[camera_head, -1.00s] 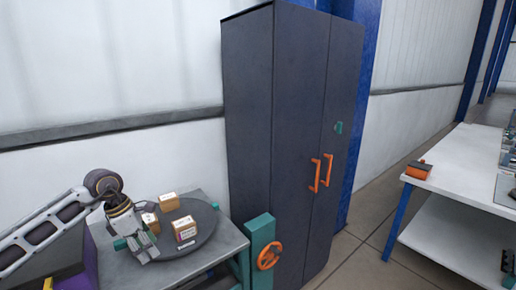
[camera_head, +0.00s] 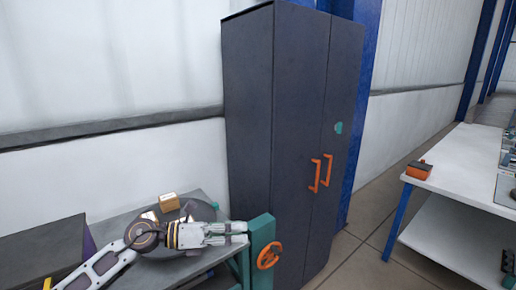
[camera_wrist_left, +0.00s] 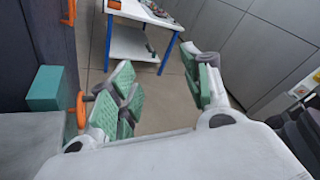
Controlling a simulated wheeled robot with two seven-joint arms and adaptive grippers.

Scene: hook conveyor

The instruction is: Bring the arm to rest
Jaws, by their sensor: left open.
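My left gripper (camera_head: 240,233) is in the head view at the lower left, stretched to the right over the front of the grey table, its tips near the teal post (camera_head: 262,234). In the left wrist view its green-padded fingers (camera_wrist_left: 165,95) are spread apart with nothing between them. My left arm (camera_head: 120,255) comes in from the lower left. A small cardboard box (camera_head: 169,201) stands on the dark round turntable (camera_head: 205,212) behind the arm. The arm hides much of the turntable and whatever else is on it. My right gripper is not in view.
A tall dark cabinet (camera_head: 275,120) with orange handles stands right of the table. An orange handwheel (camera_head: 269,256) is on the teal post. A white table (camera_head: 460,170) with an orange item (camera_head: 418,170) stands at the right. The floor between is clear.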

